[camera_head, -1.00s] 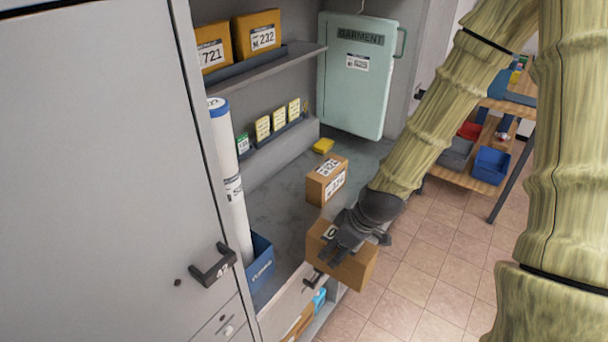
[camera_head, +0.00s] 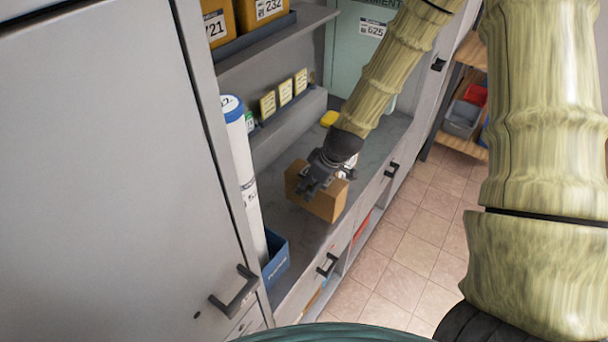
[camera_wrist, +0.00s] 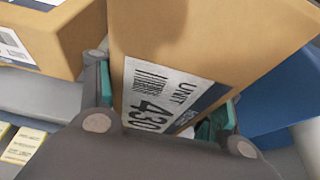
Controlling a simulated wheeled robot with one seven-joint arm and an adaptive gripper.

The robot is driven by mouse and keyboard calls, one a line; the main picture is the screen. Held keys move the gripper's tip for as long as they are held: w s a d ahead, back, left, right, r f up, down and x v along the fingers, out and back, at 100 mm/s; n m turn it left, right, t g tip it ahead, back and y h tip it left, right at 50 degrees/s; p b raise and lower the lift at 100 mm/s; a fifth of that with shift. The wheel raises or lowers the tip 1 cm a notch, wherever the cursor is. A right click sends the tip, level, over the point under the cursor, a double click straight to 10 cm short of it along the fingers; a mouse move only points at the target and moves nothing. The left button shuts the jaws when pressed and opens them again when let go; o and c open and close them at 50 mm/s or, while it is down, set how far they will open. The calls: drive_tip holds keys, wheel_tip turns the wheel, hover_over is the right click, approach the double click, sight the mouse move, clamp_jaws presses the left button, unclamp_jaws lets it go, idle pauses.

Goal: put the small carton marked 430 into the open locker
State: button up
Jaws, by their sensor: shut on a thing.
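The small brown carton marked 430 (camera_head: 325,206) is in my gripper (camera_head: 311,181), over the grey counter of an open alcove. In the wrist view its white label reads UNIT 430 (camera_wrist: 154,104), between the two fingers of my gripper (camera_wrist: 165,108). I cannot tell whether the carton touches the counter. A tall grey locker door (camera_head: 110,170) with a black handle fills the left side and looks closed. I cannot make out an open locker apart from the alcove.
Another carton (camera_wrist: 45,40) is close beside the held one in the wrist view. A white tube (camera_head: 243,165) stands in a blue bin (camera_head: 277,262) at left. A shelf (camera_head: 275,43) carries orange boxes. Drawer handles (camera_head: 327,264) stick out along the counter front. Tiled floor (camera_head: 400,260) lies clear at right.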

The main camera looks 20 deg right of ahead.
drive_tip(key=w+p, duration=0.1)
drive_tip(key=w, duration=0.2)
drive_tip(key=shift+w+f, duration=0.1)
drive_tip(key=shift+w, duration=0.5)
drive_tip(key=shift+w+r, duration=0.1)
drive_tip(key=shift+r, duration=0.1)
drive_tip(key=shift+w+a+f+p, duration=0.15)
drive_tip(key=shift+w+f+p, duration=0.6)
drive_tip(key=shift+f+p, duration=0.15)
drive_tip(key=shift+s+f+p, duration=0.2)
drive_tip(key=shift+f+p, duration=0.1)
drive_tip(key=shift+f, duration=0.35)
drive_tip(key=shift+w+f, duration=0.15)
drive_tip(key=shift+f, duration=0.4)
